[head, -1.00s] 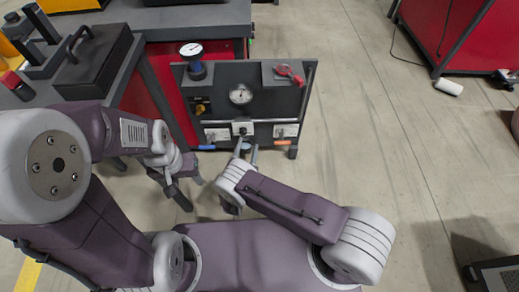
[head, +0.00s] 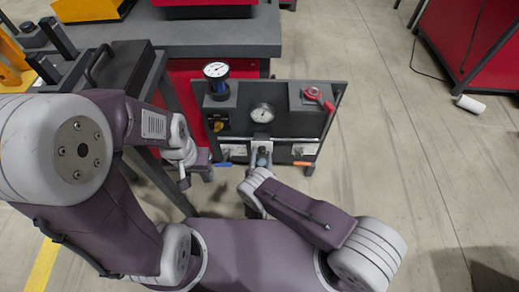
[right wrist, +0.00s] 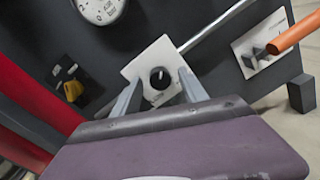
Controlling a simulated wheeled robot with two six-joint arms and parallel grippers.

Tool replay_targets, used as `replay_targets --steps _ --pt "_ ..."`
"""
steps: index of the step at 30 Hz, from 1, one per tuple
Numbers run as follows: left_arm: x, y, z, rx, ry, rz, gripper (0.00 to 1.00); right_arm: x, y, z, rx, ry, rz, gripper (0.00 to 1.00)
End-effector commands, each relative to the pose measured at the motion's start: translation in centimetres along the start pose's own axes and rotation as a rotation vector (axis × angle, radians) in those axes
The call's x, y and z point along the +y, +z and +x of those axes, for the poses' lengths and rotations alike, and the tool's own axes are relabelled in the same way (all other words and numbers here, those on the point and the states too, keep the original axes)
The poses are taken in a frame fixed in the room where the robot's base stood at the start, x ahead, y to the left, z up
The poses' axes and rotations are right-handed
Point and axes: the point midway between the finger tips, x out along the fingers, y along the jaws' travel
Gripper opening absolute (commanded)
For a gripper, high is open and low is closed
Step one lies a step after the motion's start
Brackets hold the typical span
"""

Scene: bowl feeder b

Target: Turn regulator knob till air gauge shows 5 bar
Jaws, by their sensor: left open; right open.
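A black knob with a white mark (right wrist: 159,77) sits on a white plate (right wrist: 140,65) on the dark panel (head: 236,145). A round white dial gauge (head: 262,113) is above it, cut off in the right wrist view (right wrist: 98,8). A second gauge on a blue-banded body (head: 216,70) stands at the panel's top left. I cannot read either pointer exactly. My right gripper (head: 262,159) is open, its fingers on either side of the black knob in the right wrist view (right wrist: 161,92); contact cannot be told. My left gripper (head: 184,181) is open and empty, left of the panel.
The panel also carries a yellow knob (head: 217,125), a red handle (head: 319,97), a blue lever (head: 222,164) and an orange lever (head: 304,164). A metal rod crosses behind the black knob. A grey-topped bench (head: 215,38) stands behind. The floor at right is mostly clear.

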Motion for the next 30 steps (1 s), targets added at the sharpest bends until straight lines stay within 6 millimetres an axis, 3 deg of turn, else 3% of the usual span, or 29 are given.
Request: replay_targets --steps 5,11,15,22,30 --pt "0.0 0.02 0.03 0.0 0.0 0.0 0.51 -0.02 -0.02 0.0 0.0 0.0 0.0 0.51" --pt "0.0 0.02 0.03 0.0 0.0 0.0 0.51 -0.02 -0.02 0.0 0.0 0.0 0.0 0.0" --pt "0.0 0.03 0.19 0.0 0.0 0.0 0.51 -0.05 -0.1 0.0 -0.001 0.0 -0.026 0.0" --pt "-0.01 0.1 0.86 0.0 0.0 0.0 0.51 -0.05 -0.14 0.01 -0.012 0.005 -0.241 0.0" --pt "-0.01 0.09 0.8 0.0 0.0 0.0 0.51 -0.01 -0.05 0.0 -0.013 0.005 -0.264 0.0"
